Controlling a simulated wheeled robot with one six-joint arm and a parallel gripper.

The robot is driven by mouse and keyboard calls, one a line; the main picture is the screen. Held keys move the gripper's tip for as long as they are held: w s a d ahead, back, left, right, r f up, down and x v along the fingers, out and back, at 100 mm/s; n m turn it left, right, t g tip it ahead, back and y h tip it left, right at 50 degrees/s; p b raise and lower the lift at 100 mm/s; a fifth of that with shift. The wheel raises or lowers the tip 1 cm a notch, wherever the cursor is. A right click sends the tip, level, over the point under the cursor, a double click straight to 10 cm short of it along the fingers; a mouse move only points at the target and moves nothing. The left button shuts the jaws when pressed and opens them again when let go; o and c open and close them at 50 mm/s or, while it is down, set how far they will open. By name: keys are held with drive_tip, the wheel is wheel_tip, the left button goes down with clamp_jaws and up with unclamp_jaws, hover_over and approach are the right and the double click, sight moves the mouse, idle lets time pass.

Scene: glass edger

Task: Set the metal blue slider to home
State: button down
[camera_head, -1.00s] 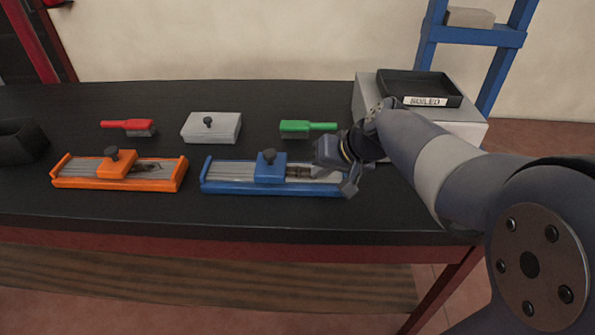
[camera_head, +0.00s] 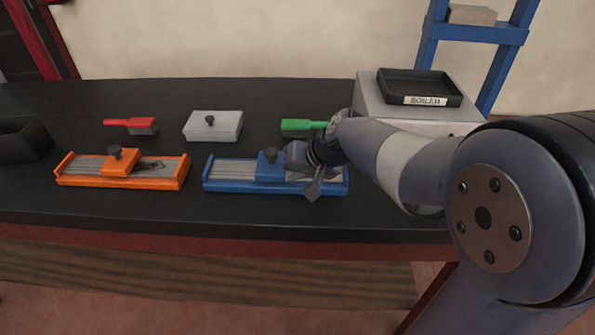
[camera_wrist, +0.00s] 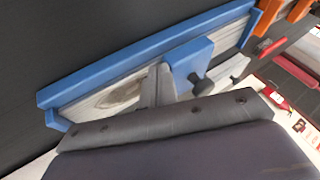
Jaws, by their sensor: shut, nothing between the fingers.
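The blue slider (camera_head: 270,167) is a block with a dark knob on a blue-framed metal track (camera_head: 230,170). It sits around the middle of the track, with bare rail on its left. My gripper (camera_head: 290,170) is shut and empty, low over the track, right beside the slider's right side. In the wrist view the blue slider (camera_wrist: 190,62) is close against my gripper finger (camera_wrist: 158,88); whether they touch I cannot tell for sure. A dark smudge shows on the track (camera_wrist: 120,97). My gripper hides part of the track's right half.
An orange slider track (camera_head: 120,170) lies to the left. Behind are a red brush (camera_head: 125,123), a grey block with a knob (camera_head: 212,125) and a green brush (camera_head: 300,125). A black tray labelled SOILED (camera_head: 420,86) stands on a grey box at back right.

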drive_tip(key=a+p, duration=0.1)
drive_tip(key=a, duration=0.5)
drive_tip(key=a+p, duration=0.1)
drive_tip(key=a, duration=0.4)
drive_tip(key=shift+w+a, duration=0.2)
drive_tip(key=shift+a, duration=0.2)
drive_tip(key=shift+d, duration=0.1)
